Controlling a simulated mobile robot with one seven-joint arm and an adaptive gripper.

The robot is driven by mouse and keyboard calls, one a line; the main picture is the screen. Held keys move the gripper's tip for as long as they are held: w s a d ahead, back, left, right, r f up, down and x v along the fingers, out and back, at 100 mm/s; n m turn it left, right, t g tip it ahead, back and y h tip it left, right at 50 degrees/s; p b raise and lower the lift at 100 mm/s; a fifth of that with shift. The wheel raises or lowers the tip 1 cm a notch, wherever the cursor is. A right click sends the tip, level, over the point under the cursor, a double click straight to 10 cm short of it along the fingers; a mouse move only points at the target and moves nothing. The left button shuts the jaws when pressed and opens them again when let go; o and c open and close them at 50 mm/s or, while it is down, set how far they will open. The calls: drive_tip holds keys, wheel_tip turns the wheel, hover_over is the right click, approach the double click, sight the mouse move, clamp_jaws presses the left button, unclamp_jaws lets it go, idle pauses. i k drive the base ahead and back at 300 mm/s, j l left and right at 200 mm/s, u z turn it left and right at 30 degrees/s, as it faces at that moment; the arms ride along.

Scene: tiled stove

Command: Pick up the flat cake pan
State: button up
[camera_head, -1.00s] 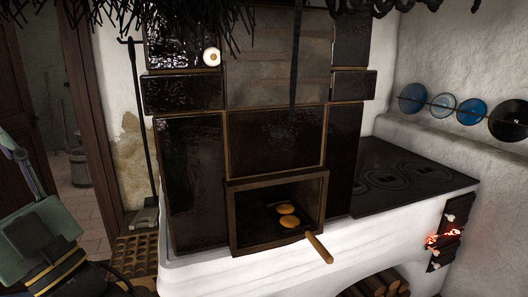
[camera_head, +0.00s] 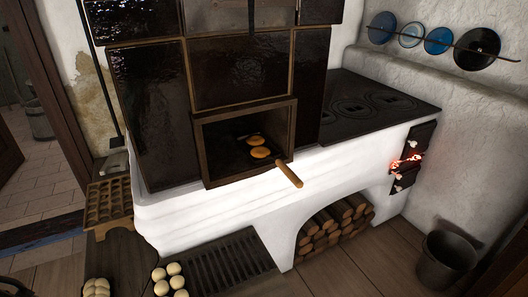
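The flat cake pan (camera_head: 244,137) lies inside the open square niche of the tiled stove, in the camera_head view. It is dark, and its round wooden handle (camera_head: 289,174) sticks out over the niche's front edge toward the lower right. Two golden flat cakes (camera_head: 258,147) lie on it. Its far rim is hard to tell from the dark niche. Nothing touches the handle.
The niche has a wooden frame (camera_head: 203,150). A cooktop (camera_head: 372,105) and glowing firebox (camera_head: 408,160) are to the right, with logs (camera_head: 335,223) below. At lower left are a moulded wooden tray (camera_head: 108,204) and pale dough balls (camera_head: 170,277). A bucket (camera_head: 446,258) stands at lower right.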

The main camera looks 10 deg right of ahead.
sight(257, 146)
drive_tip(key=i+j, duration=0.1)
drive_tip(key=i, duration=0.15)
drive_tip(key=i+j+z, duration=0.1)
drive_tip(key=z, duration=1.5)
drive_tip(key=i+j, duration=0.05)
